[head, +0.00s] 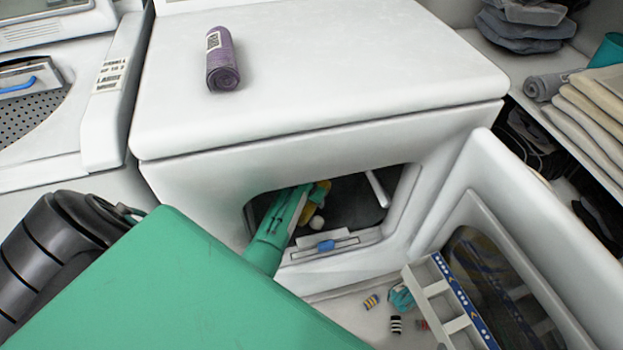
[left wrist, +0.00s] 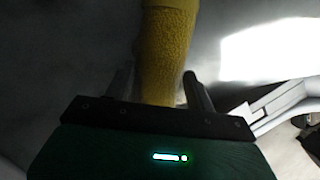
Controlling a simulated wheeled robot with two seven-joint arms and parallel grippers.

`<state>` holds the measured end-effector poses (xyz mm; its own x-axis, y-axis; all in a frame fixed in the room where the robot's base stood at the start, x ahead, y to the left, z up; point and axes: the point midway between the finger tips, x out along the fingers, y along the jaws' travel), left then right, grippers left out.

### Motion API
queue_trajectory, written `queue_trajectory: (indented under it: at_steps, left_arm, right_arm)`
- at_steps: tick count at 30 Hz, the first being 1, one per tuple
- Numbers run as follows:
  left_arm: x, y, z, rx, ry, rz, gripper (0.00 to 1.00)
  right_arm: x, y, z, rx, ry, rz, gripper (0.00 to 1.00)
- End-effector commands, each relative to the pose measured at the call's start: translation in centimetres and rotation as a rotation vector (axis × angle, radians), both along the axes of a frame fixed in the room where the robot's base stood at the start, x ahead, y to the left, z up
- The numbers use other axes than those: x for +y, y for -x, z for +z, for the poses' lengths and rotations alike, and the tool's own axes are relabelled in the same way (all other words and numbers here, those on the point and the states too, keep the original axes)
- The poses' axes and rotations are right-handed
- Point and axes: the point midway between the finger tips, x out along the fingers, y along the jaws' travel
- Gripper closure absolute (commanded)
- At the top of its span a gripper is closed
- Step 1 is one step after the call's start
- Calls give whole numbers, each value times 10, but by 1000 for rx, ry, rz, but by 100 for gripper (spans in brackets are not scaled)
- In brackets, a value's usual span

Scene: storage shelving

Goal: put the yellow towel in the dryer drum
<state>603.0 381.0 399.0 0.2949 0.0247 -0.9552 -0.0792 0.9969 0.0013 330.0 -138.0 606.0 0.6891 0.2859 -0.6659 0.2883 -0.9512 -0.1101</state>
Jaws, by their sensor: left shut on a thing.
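The dryer (head: 320,80) is white, with its front door (head: 560,240) swung open to the right. My left arm reaches into the dryer drum (head: 352,205) through the front opening. My left gripper (left wrist: 160,90) is shut on the yellow towel (left wrist: 165,50), which hangs away from the fingers in the left wrist view. In the head view a small piece of the yellow towel (head: 322,188) shows inside the opening beside my green arm. The rest of the towel and the left fingertips are hidden there. My right gripper is not in view.
A purple rolled item (head: 221,60) lies on the dryer top. A white rack with a blue edge (head: 450,300) stands by the open door, near small striped rolls (head: 396,324) on the floor. Shelves at right hold folded towels (head: 590,110). Another machine (head: 60,90) stands left.

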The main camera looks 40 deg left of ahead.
Motion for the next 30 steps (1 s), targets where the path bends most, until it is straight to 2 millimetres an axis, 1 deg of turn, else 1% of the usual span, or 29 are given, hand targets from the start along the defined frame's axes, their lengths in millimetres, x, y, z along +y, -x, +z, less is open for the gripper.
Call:
queue_trajectory:
  at_steps: [8,14,15,17,18,26,30]
  left_arm:
    - [0,-1,0,-1,0,0,73]
    - [-1,-1,-6,-1,0,-1,73]
    - [0,0,-6,0,0,-1,39]
    - [0,0,-6,0,0,-1,27]
    - [0,0,-6,0,0,-1,23]
    - [0,0,-5,0,0,-1,23]
    - [0,0,2,-1,0,0,23]
  right_arm:
    - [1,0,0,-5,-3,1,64]
    - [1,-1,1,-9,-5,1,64]
    - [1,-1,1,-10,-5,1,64]
    - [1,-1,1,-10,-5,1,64]
    - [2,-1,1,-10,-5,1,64]
    - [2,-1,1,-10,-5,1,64]
    - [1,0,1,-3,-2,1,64]
